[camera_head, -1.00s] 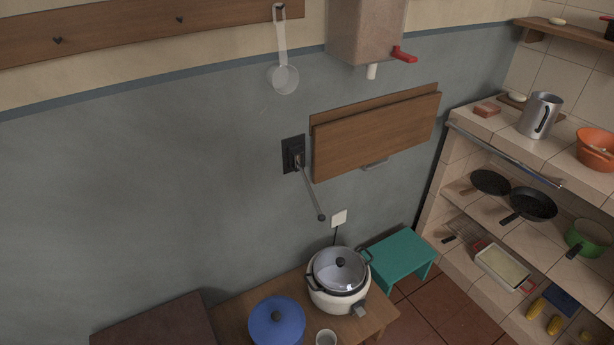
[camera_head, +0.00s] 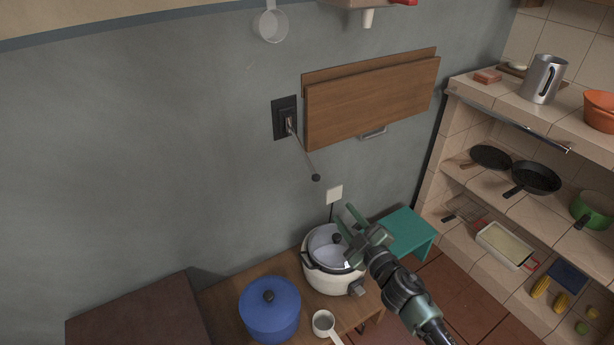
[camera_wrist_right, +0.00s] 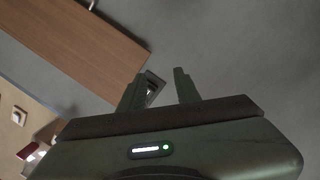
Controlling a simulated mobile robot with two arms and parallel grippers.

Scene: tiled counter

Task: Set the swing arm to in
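The swing arm (camera_head: 304,154) is a thin metal rod with a dark ball at its end. It hangs from a black wall plate (camera_head: 285,118) and slants down to the right, out from the grey wall. My right gripper (camera_head: 345,216) is below and to the right of the ball, apart from it, over the rice cooker. In the right wrist view the gripper (camera_wrist_right: 160,76) has its two fingers apart with nothing held. The dark wall plate (camera_wrist_right: 154,88) shows between them, partly hidden by a finger. My left gripper is in neither view.
A wooden fold-down board (camera_head: 372,100) is on the wall right of the plate.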

